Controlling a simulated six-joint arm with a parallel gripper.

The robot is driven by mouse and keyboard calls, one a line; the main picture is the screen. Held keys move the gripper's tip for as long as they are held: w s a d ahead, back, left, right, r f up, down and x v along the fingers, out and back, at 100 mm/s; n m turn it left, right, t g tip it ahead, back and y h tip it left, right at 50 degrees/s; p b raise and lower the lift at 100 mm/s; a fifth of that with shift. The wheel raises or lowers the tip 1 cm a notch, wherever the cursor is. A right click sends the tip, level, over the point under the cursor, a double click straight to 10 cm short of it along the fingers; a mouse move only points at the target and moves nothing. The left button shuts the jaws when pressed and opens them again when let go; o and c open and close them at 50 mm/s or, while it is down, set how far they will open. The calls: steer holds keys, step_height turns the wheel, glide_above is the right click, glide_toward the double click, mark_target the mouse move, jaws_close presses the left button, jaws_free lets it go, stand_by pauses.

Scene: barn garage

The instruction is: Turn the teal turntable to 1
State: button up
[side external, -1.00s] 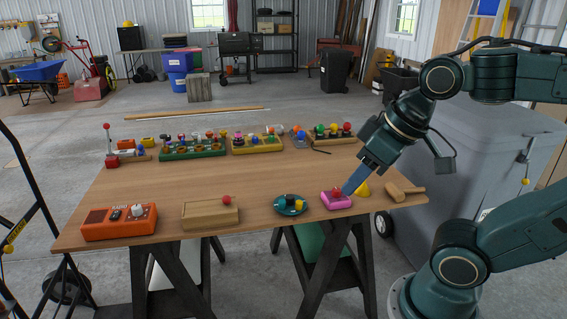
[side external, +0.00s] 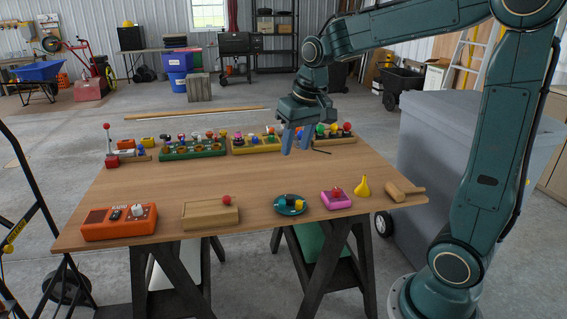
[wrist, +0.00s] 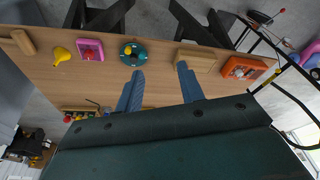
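The teal turntable (side external: 291,205) is a round disc near the front edge of the wooden table, with a black block and a yellow piece on it. It also shows in the wrist view (wrist: 124,56), beyond my fingertips. Any number marks on it are too small to read. My gripper (side external: 296,152) is raised above the middle to back of the table, pointing down, well apart from the turntable. In the wrist view its two blue fingers (wrist: 160,70) are spread with nothing between them.
A pink box with a red knob (side external: 336,198), a yellow funnel (side external: 363,187) and a mallet (side external: 405,190) lie right of the turntable. A wooden box (side external: 210,213) and an orange radio (side external: 119,222) are left. Several peg trays (side external: 193,155) line the back. The table's middle is clear.

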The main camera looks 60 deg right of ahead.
steer(key=w+d+f+m+g, duration=0.2)
steer(key=w+d+f, duration=0.6)
steer(key=m+g, duration=0.1)
steer(key=m, duration=0.2)
glide_above(290, 196)
steer(key=shift+y, duration=0.4)
step_height(290, 196, down, 12)
steer(key=shift+f, duration=0.2)
steer(key=shift+f, duration=3.25)
steer(key=shift+c, duration=0.2)
